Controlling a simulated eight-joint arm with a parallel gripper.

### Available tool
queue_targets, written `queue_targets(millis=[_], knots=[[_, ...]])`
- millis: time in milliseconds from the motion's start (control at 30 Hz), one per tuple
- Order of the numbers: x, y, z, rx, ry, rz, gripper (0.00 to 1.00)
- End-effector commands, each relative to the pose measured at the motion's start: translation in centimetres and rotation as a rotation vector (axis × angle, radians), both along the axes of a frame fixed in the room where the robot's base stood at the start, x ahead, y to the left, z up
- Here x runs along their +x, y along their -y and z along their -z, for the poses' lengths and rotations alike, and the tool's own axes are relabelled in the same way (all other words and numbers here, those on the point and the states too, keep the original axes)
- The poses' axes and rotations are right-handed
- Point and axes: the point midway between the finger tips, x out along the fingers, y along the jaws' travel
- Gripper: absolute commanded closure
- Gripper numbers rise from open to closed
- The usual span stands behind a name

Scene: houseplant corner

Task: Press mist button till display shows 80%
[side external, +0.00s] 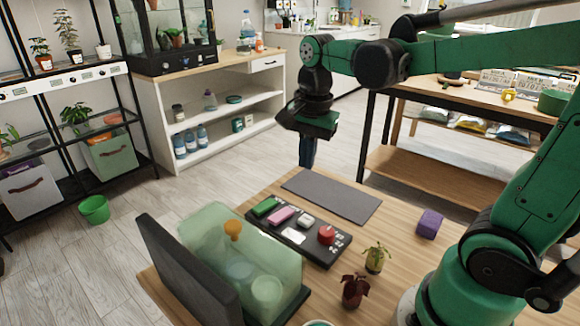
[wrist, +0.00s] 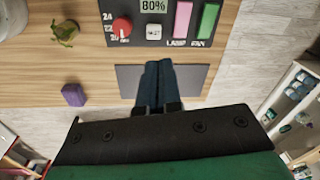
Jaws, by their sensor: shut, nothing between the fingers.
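The black control panel (side external: 310,246) lies on the wooden table; it also shows at the top of the wrist view (wrist: 133,36). Its display (wrist: 153,5) reads 80%. Below the display in the wrist view is a pale button (wrist: 154,30), its label too small to read; it sits between a red knob (wrist: 122,27) and the pink LAMP button (wrist: 183,20). The green FAN button (wrist: 208,20) is at the right. My gripper (side external: 306,165) is shut and empty, fingers pointing down over the grey mat (side external: 330,195), apart from the panel. The blue-black fingertips (wrist: 158,66) show in the wrist view.
A translucent green case (side external: 255,262) with a dark upright panel stands beside the controls. A purple block (side external: 430,223) and two small potted plants (side external: 376,257), (side external: 355,290) stand on the table's right side. The mat is bare. Shelves and another bench stand behind.

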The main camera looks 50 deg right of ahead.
Motion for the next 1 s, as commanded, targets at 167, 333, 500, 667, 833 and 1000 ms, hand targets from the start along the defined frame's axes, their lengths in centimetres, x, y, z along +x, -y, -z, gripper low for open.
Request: queue_targets(millis=[167, 333, 500, 667, 833, 1000], knots=[[-1.4, -2.6, 0.6, -0.130, 0.209, -0.564, 1.00], [-2.2, -4.4, 1.4, -0.319, 0.366, -1.030, 1.00], [-2.5, -5.2, 1.8, -0.441, 0.434, -1.252, 1.00], [-2.5, -5.3, 1.8, -0.461, 0.441, -1.284, 1.00], [-2.5, -5.3, 1.8, -0.460, 0.440, -1.282, 1.00], [-2.5, -5.3, 1.8, -0.459, 0.439, -1.280, 1.00]])
